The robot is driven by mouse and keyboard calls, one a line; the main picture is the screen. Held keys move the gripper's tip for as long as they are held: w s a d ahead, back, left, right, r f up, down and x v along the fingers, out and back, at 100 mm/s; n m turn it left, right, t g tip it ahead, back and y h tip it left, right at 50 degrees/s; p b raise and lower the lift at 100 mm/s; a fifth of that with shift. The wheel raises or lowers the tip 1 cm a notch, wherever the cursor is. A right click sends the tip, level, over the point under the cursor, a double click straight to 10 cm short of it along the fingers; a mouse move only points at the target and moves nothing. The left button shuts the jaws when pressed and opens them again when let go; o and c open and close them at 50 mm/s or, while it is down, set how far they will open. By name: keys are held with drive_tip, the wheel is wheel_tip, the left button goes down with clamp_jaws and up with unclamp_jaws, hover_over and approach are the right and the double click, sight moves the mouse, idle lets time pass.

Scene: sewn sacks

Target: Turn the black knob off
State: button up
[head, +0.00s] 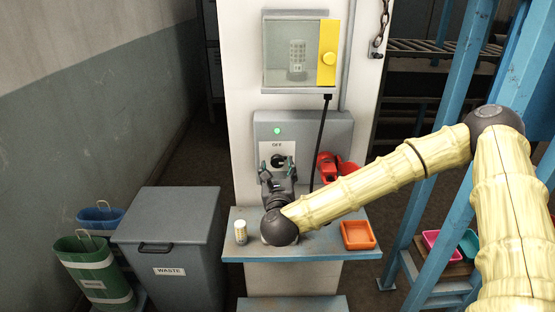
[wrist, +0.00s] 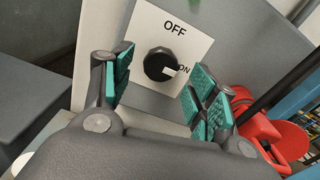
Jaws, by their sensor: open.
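The black knob (wrist: 158,62) sits on a white plate (wrist: 140,30) marked OFF at the top and ON at the right. Its white mark points right, at ON. In the head view the knob (head: 278,161) is partly covered by my gripper (head: 277,168). The plate is on a grey box (head: 325,128) with a lit green lamp (head: 277,131). In the wrist view my gripper (wrist: 163,78) is open, its green-padded fingers on either side of the knob. I see gaps between pads and knob; how far the tips stand from the plate is unclear.
Red objects (head: 328,167) hang right of the knob, near a black cable (head: 322,140). A blue shelf (head: 310,250) below holds a small jar (head: 240,232) and an orange tray (head: 358,235). A grey waste bin (head: 170,240) stands left; blue posts (head: 425,150) stand right.

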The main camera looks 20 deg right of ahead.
sight(278, 164)
drive_tip(key=shift+p+x, duration=0.5)
drive_tip(key=shift+x, duration=1.25)
drive_tip(key=c, duration=1)
drive_tip(key=shift+c, duration=0.2)
